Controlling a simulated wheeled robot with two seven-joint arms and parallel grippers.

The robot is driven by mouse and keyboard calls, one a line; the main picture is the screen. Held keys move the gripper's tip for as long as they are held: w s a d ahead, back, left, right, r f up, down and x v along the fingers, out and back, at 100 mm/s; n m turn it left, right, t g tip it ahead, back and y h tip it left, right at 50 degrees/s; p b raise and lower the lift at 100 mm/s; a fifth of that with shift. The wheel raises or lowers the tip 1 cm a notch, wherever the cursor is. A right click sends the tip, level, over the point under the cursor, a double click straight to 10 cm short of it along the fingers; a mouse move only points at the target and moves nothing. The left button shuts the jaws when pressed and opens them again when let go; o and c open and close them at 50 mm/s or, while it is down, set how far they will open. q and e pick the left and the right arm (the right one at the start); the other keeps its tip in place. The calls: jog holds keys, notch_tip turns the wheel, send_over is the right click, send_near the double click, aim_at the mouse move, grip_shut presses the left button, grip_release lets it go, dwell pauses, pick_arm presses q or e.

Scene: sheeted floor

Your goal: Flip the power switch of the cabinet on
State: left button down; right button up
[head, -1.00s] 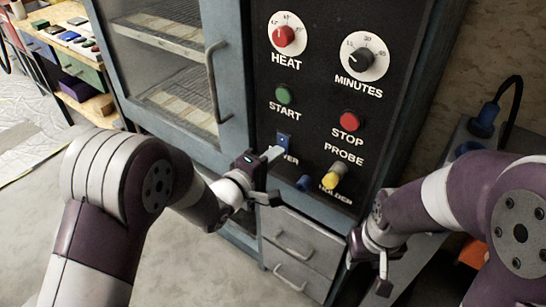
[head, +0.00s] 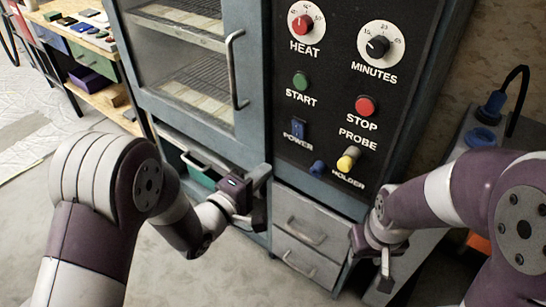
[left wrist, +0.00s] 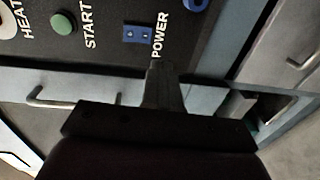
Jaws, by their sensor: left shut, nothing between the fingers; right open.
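The blue power switch (head: 297,129) sits on the black control panel (head: 330,95) of the cabinet, above the POWER label. It also shows in the left wrist view (left wrist: 138,34), uncovered. Which way its rocker is tipped is too small to tell. My left gripper (head: 264,178) is shut and empty, below and left of the switch, apart from it, in front of the cabinet's lower frame. In the left wrist view its shut fingers (left wrist: 163,75) point up toward the POWER label. My right gripper (head: 386,270) is open and empty, low on the right, away from the panel.
Near the switch are the green START button (head: 300,81), the red STOP button (head: 365,106) and the yellow probe (head: 348,159) in its holder. The glass door's handle (head: 235,70) sticks out at left. Grey drawers (head: 302,222) are below. A workbench (head: 85,40) stands at far left.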

pick_arm(q)
jog(key=shift+f+v, duration=0.2)
jog(key=shift+v, duration=1.25)
